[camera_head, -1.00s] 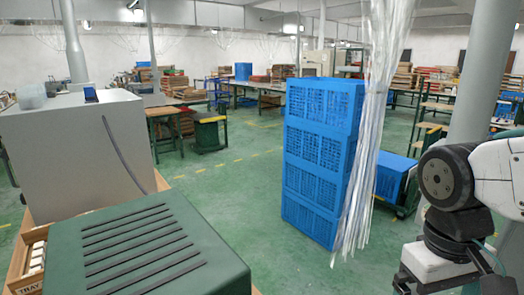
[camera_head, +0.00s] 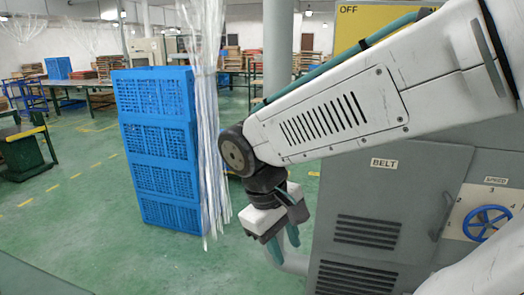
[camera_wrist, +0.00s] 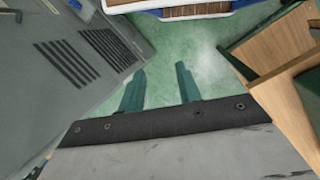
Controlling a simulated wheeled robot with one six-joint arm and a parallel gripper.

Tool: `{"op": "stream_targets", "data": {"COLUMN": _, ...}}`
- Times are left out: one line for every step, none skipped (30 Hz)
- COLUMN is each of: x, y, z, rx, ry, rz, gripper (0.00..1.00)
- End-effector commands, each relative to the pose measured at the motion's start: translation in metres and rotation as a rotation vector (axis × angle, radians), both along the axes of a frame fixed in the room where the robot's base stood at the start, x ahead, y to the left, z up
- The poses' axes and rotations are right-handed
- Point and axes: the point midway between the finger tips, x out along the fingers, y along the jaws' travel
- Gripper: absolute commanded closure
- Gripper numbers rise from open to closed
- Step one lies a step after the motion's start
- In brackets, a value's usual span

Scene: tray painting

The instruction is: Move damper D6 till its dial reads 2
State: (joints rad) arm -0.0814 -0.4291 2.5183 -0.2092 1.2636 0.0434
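No damper and no dial marked D6 shows in either view. My gripper (camera_head: 283,243) hangs from the end of my arm at the middle of the head view, left of a grey cabinet and pointing down. In the wrist view my gripper (camera_wrist: 160,85) shows two green fingers standing apart with only green floor between them. It holds nothing.
A grey cabinet labelled BELT (camera_head: 385,215) stands at the right, with a blue handwheel (camera_head: 487,223) beside numbers under a SPEED label. Stacked blue crates (camera_head: 158,150) and hanging clear strips (camera_head: 208,130) stand left of my arm. Green floor (camera_head: 90,225) is open at left.

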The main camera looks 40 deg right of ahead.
Motion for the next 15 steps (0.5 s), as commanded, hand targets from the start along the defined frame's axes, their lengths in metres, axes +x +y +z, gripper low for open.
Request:
{"op": "stream_targets", "data": {"x": 0.007, "y": -0.009, "z": -0.007, "rx": -0.071, "ry": 0.059, "rz": 0.019, "gripper": 0.66}}
{"op": "stream_targets", "data": {"x": 0.011, "y": -0.016, "z": -0.010, "rx": -0.119, "ry": 0.088, "rz": 0.029, "gripper": 0.66}}
{"op": "stream_targets", "data": {"x": 0.017, "y": -0.025, "z": -0.013, "rx": -0.189, "ry": 0.125, "rz": 0.042, "gripper": 0.66}}
{"op": "stream_targets", "data": {"x": 0.022, "y": -0.032, "z": -0.014, "rx": -0.242, "ry": 0.147, "rz": 0.052, "gripper": 0.66}}
{"op": "stream_targets", "data": {"x": 0.028, "y": -0.039, "z": -0.016, "rx": -0.298, "ry": 0.170, "rz": 0.061, "gripper": 0.66}}
{"op": "stream_targets", "data": {"x": 0.036, "y": -0.048, "z": -0.018, "rx": -0.376, "ry": 0.194, "rz": 0.076, "gripper": 0.66}}
{"op": "stream_targets", "data": {"x": 0.043, "y": -0.055, "z": -0.018, "rx": -0.437, "ry": 0.208, "rz": 0.088, "gripper": 0.66}}
{"op": "stream_targets", "data": {"x": 0.051, "y": -0.062, "z": -0.018, "rx": -0.501, "ry": 0.219, "rz": 0.100, "gripper": 0.66}}
{"op": "stream_targets", "data": {"x": 0.063, "y": -0.070, "z": -0.018, "rx": -0.586, "ry": 0.229, "rz": 0.117, "gripper": 0.66}}
{"op": "stream_targets", "data": {"x": 0.073, "y": -0.075, "z": -0.018, "rx": -0.653, "ry": 0.229, "rz": 0.132, "gripper": 0.66}}
{"op": "stream_targets", "data": {"x": 0.083, "y": -0.081, "z": -0.018, "rx": -0.722, "ry": 0.226, "rz": 0.148, "gripper": 0.66}}
{"op": "stream_targets", "data": {"x": 0.099, "y": -0.087, "z": -0.016, "rx": -0.816, "ry": 0.212, "rz": 0.170, "gripper": 0.66}}
{"op": "stream_targets", "data": {"x": 0.111, "y": -0.090, "z": -0.016, "rx": -0.888, "ry": 0.195, "rz": 0.188, "gripper": 0.66}}
{"op": "stream_targets", "data": {"x": 0.125, "y": -0.093, "z": -0.014, "rx": -0.962, "ry": 0.171, "rz": 0.209, "gripper": 0.66}}
{"op": "stream_targets", "data": {"x": 0.145, "y": -0.095, "z": -0.012, "rx": -1.059, "ry": 0.125, "rz": 0.237, "gripper": 0.66}}
